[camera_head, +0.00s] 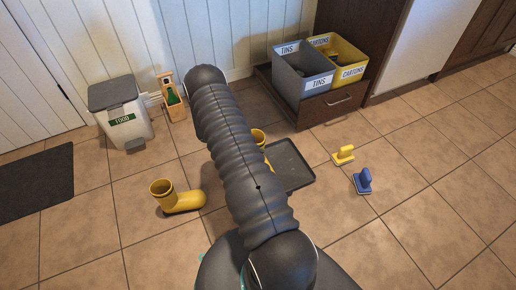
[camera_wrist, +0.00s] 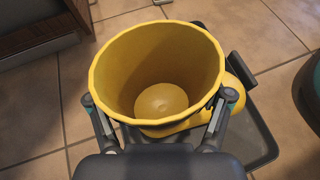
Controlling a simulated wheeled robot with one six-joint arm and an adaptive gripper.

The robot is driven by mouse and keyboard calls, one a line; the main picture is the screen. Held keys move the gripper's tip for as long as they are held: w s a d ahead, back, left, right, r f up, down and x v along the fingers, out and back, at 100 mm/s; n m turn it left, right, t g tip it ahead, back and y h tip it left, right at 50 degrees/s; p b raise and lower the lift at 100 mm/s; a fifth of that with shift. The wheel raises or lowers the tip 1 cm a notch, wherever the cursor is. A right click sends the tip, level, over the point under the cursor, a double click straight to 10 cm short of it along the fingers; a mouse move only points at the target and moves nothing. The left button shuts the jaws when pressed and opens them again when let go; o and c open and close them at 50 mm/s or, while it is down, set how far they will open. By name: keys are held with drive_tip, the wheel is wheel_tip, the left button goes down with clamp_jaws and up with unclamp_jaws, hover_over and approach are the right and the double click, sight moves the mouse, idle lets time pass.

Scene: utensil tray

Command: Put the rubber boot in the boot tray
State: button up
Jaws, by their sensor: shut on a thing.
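A yellow rubber boot (camera_wrist: 160,45) fills the wrist view, its round opening facing the camera and its toe to the right. My gripper (camera_wrist: 160,110) is shut on its shaft, one finger on each side. In the head view this boot (camera_head: 259,137) shows only in part beside my arm, which hides my gripper. The dark boot tray (camera_head: 293,168) lies on the floor there, and its rim also shows beyond the boot in the wrist view (camera_wrist: 266,142). I cannot tell whether the boot touches the tray. A second yellow boot (camera_head: 180,202) stands on the floor to the left.
A yellow brush-like item (camera_head: 343,155) and a blue one (camera_head: 363,181) lie right of the tray. Labelled bins (camera_head: 303,80) stand in an open drawer (camera_head: 325,106) behind. A food bin (camera_head: 124,118), a bottle crate (camera_head: 173,100) and a dark mat (camera_head: 35,185) are at left.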

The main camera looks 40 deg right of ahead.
drive_tip(key=shift+f, duration=1.35)
drive_tip(key=shift+f+b, duration=0.25)
drive_tip(key=shift+b, duration=0.1)
drive_tip(key=o, duration=1.7)
drive_tip(key=shift+r, duration=0.1)
drive_tip(key=shift+o, duration=0.2)
drive_tip(key=shift+r, duration=0.1)
